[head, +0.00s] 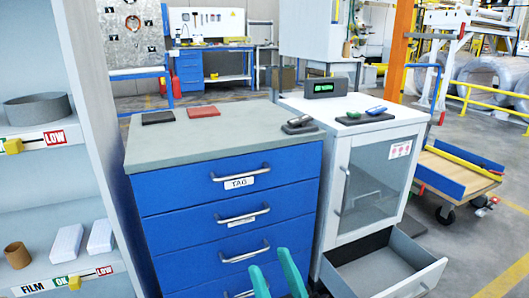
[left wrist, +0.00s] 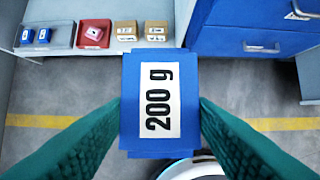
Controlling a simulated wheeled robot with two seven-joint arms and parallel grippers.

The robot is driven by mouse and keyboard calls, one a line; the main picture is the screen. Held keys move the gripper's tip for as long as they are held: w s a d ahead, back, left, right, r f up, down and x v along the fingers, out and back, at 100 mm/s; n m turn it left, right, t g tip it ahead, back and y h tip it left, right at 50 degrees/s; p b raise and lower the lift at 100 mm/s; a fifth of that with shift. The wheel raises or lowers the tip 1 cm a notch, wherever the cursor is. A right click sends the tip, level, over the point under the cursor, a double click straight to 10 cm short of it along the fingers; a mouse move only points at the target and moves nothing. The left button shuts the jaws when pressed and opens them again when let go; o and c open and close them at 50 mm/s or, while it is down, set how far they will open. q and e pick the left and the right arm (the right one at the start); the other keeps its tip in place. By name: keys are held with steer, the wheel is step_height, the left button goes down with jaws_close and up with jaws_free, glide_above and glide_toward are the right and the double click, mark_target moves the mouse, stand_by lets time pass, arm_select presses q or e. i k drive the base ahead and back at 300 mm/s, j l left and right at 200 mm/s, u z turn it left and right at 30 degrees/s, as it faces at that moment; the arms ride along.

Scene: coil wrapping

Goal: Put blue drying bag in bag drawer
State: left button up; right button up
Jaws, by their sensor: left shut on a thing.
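The blue drying bag (left wrist: 129,124) is marked "200 g" on a white label and fills the middle of the left wrist view. My left gripper (left wrist: 159,105) is shut on it, with one teal finger on each side. In the head view the bag does not show. My right gripper (head: 270,261) shows at the bottom of the head view, fingers apart and nothing seen between them, in front of the blue drawer cabinet. An open drawer (head: 376,268) sticks out at the foot of the white glass-door cabinet; its visible inside looks empty. No label shows on it.
The blue cabinet (head: 185,205) has shut, handled drawers, one marked "TAG". The white cabinet (head: 375,185) stands to its right. A shelf unit (head: 85,100) is at the left. In the left wrist view, small boxes (left wrist: 126,31) and blue bags (left wrist: 43,35) sit on a shelf above clear floor.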

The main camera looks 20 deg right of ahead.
mark_target(373, 278)
steer(key=l+z, duration=0.15)
steer(key=l, duration=1.4)
steer(key=l+z, duration=0.15)
steer(key=l, duration=1.35)
steer(key=i+l, duration=0.25)
steer(key=l, duration=0.2)
steer(key=i+l+z, duration=0.1)
steer(key=i+l, duration=0.2)
steer(key=l, duration=0.2)
steer(key=i+l, duration=0.3)
steer(key=k+l+z, duration=0.05)
steer(key=l, duration=0.1)
